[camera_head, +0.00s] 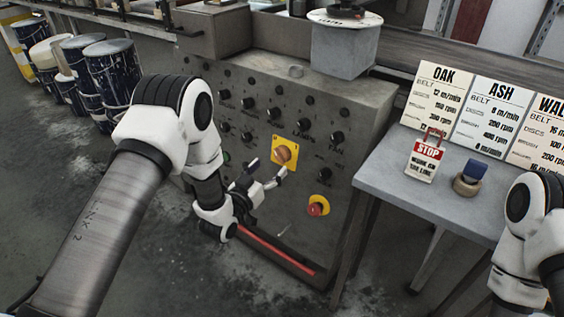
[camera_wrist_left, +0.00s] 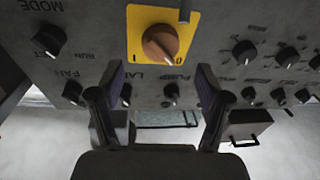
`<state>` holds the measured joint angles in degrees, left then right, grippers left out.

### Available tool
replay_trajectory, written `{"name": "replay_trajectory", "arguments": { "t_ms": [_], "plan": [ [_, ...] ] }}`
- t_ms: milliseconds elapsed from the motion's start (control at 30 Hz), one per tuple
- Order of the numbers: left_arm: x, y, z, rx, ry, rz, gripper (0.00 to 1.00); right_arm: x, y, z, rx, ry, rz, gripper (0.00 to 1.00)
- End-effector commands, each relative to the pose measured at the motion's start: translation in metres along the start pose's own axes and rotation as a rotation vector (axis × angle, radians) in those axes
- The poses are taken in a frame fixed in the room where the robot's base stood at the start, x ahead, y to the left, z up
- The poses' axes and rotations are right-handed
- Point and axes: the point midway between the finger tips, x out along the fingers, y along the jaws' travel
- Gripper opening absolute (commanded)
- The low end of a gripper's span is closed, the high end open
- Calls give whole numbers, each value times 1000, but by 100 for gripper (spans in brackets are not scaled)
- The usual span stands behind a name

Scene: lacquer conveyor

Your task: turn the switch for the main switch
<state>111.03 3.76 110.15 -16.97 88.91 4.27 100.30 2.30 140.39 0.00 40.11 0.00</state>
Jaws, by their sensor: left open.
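The main switch is an orange-brown rotary knob (camera_head: 284,153) on a yellow plate (camera_head: 277,143) on the front of the grey control panel. In the left wrist view, the knob (camera_wrist_left: 160,43) sits between an I mark and a 0 mark, its ridge slanting. My left gripper (camera_head: 267,169) is open and empty, just below and in front of the switch. In the left wrist view, its two fingers (camera_wrist_left: 161,78) are spread apart, with the knob beyond the gap between them and not gripped. My right gripper is out of view.
Several black knobs (camera_head: 248,102) surround the switch on the panel (camera_head: 352,112). A red emergency button (camera_head: 317,207) is at lower right. A grey table (camera_head: 390,172) with a STOP tag (camera_head: 425,158) and sign cards (camera_head: 437,95) stands right. Paint drums (camera_head: 110,75) stand left.

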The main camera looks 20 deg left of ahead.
Motion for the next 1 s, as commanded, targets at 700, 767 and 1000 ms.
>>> {"name": "replay_trajectory", "arguments": {
  "t_ms": [700, 767, 1000],
  "plan": [
    [55, 0, 0, 0, -2, 0, 27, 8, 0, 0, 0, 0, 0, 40],
    [55, 0, 0, 0, -2, 0, 16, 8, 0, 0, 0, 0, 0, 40],
    [55, 0, 0, 6, -1, 1, 16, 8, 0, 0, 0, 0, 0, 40]
  ]
}}
